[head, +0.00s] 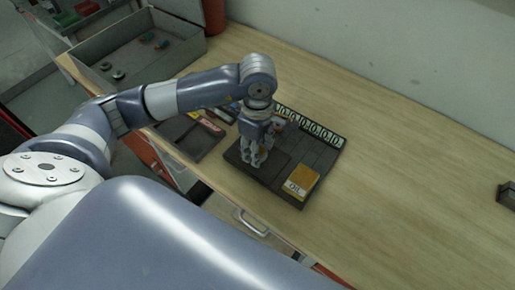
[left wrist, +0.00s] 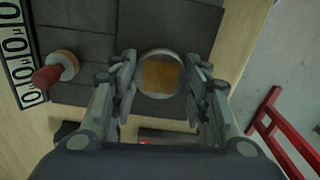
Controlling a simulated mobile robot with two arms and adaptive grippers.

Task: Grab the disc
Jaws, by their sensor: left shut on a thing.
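The disc (left wrist: 160,74) is round, with a pale grey rim and an orange-brown middle. It shows in the left wrist view between the fingers of my left gripper (left wrist: 158,80). The gripper is shut on it, one finger at each side. In the head view my left gripper (head: 254,158) points down over the left part of a dark tray (head: 318,158). There the gripper largely hides the disc. I cannot tell whether the disc still touches the tray. My right gripper is in neither view.
A yellow block (head: 302,181) with a white label lies at the tray's front right. A strip of number plates (head: 310,126) runs along its back. A red-handled round piece (left wrist: 55,70) stands near the strip. A grey bin (head: 140,50) is at back left. The table's right is mostly clear.

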